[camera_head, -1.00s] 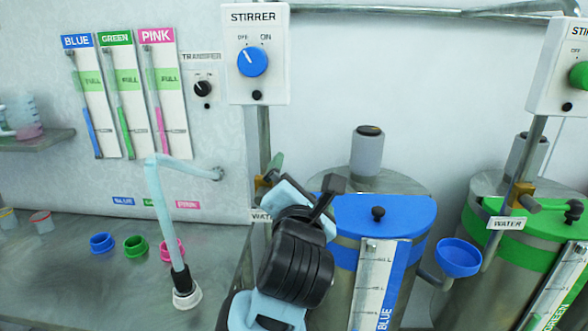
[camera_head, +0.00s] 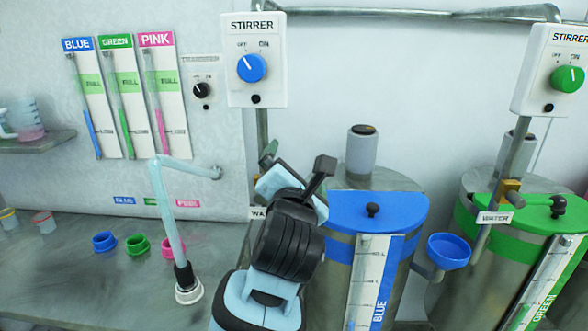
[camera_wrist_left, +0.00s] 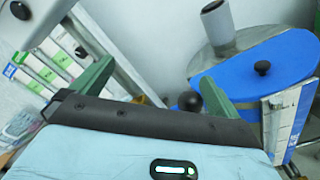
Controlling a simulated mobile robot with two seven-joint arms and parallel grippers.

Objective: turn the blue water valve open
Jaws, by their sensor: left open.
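The blue drum has a blue lid (camera_head: 375,212) and stands right of my left gripper (camera_head: 270,158) in the head view. The gripper is open, its green fingers partly hidden by its own body. It is over the place of the drum's water valve, which it mostly hides. Part of the WATER label (camera_head: 258,213) shows at its left. In the left wrist view a black ball knob (camera_wrist_left: 190,101), which looks like the valve handle's end, lies between the two open fingers, close to the right one. Whether it touches that finger I cannot tell. My right gripper is not in view.
A stirrer box (camera_head: 256,58) on a post stands behind my gripper. A blue funnel (camera_head: 448,251) juts out right of the blue drum. The green drum (camera_head: 530,225) is farther right. A spout (camera_head: 172,215) and coloured rings (camera_head: 137,245) are on the bench at left.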

